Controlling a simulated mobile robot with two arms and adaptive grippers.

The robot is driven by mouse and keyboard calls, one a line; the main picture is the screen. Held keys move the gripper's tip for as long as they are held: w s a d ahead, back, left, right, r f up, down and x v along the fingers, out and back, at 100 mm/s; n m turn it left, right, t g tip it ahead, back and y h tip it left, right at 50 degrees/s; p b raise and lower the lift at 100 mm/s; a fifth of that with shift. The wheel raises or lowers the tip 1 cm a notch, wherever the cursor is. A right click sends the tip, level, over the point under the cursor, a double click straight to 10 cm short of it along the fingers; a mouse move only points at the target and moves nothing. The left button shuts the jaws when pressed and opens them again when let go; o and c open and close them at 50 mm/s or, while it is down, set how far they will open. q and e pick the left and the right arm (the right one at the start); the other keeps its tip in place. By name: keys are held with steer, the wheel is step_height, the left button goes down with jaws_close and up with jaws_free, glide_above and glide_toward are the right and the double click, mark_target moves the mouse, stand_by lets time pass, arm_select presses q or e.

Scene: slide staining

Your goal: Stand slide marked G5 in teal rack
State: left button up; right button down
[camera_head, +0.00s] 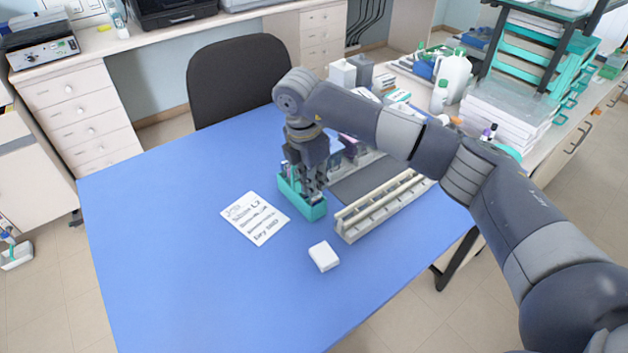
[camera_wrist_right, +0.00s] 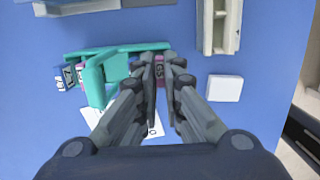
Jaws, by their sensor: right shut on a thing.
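The teal rack (camera_head: 314,213) stands on the blue table, and it also shows in the wrist view (camera_wrist_right: 95,82). My right gripper (camera_head: 314,192) points down over the rack's near end and is shut on the G5 slide. In the wrist view the slide's pink marked end (camera_wrist_right: 160,72) shows between the fingertips (camera_wrist_right: 163,62), reading G5. The slide is upright at the rack; whether its lower edge is seated in a slot is hidden by the fingers. Other slides with marked ends (camera_wrist_right: 68,76) stand in the rack's other end. My left gripper is out of view.
A long cream staining trough (camera_head: 385,208) lies right of the rack, beside a dark grey mat (camera_head: 362,180). A white block (camera_head: 324,257) and a written note card (camera_head: 255,218) lie in front. Bottles and boxes crowd the back right. The table's left side is clear.

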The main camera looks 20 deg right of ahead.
steer(key=shift+f, duration=0.25)
stand_by(0.3)
steer(key=c, duration=1.7)
jaws_free()
steer(key=shift+o, duration=0.2)
step_height(320, 180, up, 12)
steer(key=a, duration=0.1)
steer(key=shift+s+a, duration=0.35)
